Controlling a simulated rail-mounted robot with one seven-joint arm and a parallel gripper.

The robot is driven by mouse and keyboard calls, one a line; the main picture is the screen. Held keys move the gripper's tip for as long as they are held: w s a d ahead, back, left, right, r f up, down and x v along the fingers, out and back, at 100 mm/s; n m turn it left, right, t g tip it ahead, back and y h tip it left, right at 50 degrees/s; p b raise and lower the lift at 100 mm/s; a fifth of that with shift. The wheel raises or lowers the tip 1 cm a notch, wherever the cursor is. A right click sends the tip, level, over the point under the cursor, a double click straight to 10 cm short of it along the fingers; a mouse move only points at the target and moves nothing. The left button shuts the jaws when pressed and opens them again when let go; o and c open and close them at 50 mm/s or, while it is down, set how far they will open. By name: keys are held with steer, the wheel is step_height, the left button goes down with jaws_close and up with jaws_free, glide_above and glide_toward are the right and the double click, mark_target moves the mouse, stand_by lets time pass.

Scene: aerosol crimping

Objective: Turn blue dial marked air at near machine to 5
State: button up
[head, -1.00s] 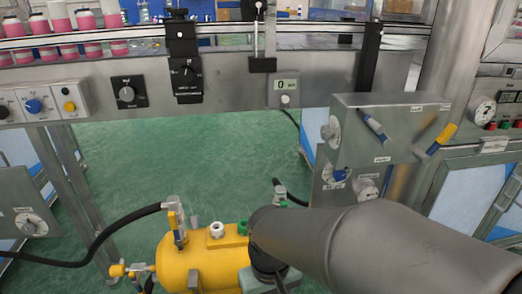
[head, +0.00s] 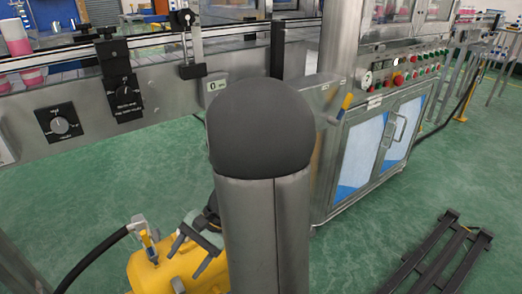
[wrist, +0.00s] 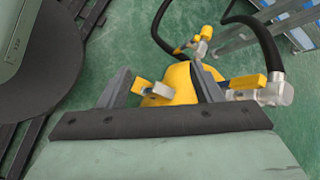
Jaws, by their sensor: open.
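No blue dial shows in the head view now. My arm covers most of the grey control box (head: 318,88), leaving its upper edge and a yellow-tipped lever (head: 346,101) in sight. My gripper (head: 196,250) is low in the head view, beside and above the yellow tank (head: 150,272). In the wrist view my gripper (wrist: 163,78) is open, with its two fingers apart and nothing held. The yellow tank (wrist: 181,78) with its yellow-handled valves lies beyond and between the fingers.
A black hose (head: 88,262) runs to the tank. A conveyor rail (head: 60,80) with a black knob plate (head: 59,123) crosses behind. A cabinet (head: 375,150) with buttons stands right. A dark floor frame (head: 440,255) lies lower right; green floor between is open.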

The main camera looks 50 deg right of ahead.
steer(key=w+d+r+m+t+p, duration=0.1)
steer(key=w+d+m+t+p, duration=0.1)
steer(key=d+m+t, duration=0.55)
steer(key=w+d+r+m+t+p, duration=0.15)
steer(key=d+m, duration=0.25)
steer(key=d, duration=0.7)
steer(key=s+d+f+m+t+h+p, duration=0.1)
steer(key=s+d+m+t+h, duration=0.35)
steer(key=d, duration=0.75)
steer(key=s+d+f+m+t+h+p, duration=0.1)
steer(key=s+d+m+t+h, duration=0.1)
steer(key=s+d+m+h, duration=0.75)
steer(key=w+d+n+b, duration=0.1)
steer(key=w+d+b, duration=0.1)
steer(key=w, duration=0.8)
steer(key=w+d+n+y+b, duration=0.1)
steer(key=w+d, duration=0.3)
steer(key=w, duration=0.6)
steer(key=shift+w+r+y+b, duration=0.2)
steer(key=shift+w+y+b, duration=0.1)
steer(key=shift+b, duration=0.1)
steer(key=shift+c, duration=0.3)
steer(key=c, duration=0.9)
